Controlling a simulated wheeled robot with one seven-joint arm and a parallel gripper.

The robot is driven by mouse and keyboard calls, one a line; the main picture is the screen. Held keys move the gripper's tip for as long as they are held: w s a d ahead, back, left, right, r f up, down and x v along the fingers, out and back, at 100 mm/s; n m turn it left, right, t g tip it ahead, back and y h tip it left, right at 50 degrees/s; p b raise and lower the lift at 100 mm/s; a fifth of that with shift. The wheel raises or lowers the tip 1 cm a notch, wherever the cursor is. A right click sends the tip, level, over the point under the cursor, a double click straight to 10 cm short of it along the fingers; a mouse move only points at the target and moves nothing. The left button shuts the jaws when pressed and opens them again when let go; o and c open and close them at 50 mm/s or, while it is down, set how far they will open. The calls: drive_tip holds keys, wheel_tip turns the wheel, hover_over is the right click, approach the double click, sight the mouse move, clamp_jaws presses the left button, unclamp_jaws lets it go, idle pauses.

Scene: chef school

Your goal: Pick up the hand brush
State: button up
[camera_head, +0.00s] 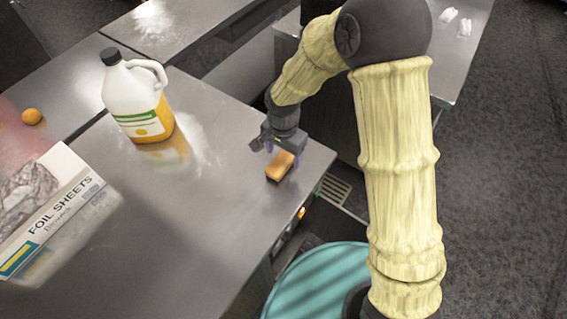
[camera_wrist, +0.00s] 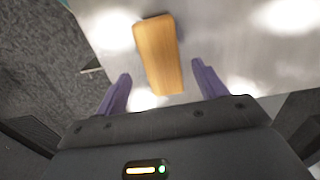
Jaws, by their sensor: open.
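The hand brush is a small block with a tan wooden top (camera_head: 280,166), lying on the steel counter near its right corner. In the wrist view the brush (camera_wrist: 158,55) lies lengthwise ahead of the gripper, its near end roughly between the two purple fingertips. My gripper (camera_wrist: 161,84) is open and empty, with one finger to each side of the brush's near end. In the head view my gripper (camera_head: 277,150) is just above the brush, at its far side. I cannot tell whether the fingers touch it. Its bristles are hidden.
A white jug (camera_head: 136,98) with a dark cap stands on the counter to the left. A foil sheets box (camera_head: 60,215) and an orange (camera_head: 32,116) are further left. The counter around the brush is clear. The counter's edge is close on the right.

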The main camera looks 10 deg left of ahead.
sight(282, 161)
drive_tip(key=f, duration=0.2)
drive_tip(key=f+p, duration=0.1)
drive_tip(key=f, duration=0.1)
drive_tip(key=shift+s+a, duration=0.2)
drive_tip(key=shift+w+f, duration=0.1)
drive_tip(key=shift+f, duration=0.35)
drive_tip(key=shift+c, duration=0.2)
drive_tip(key=c, duration=1.1)
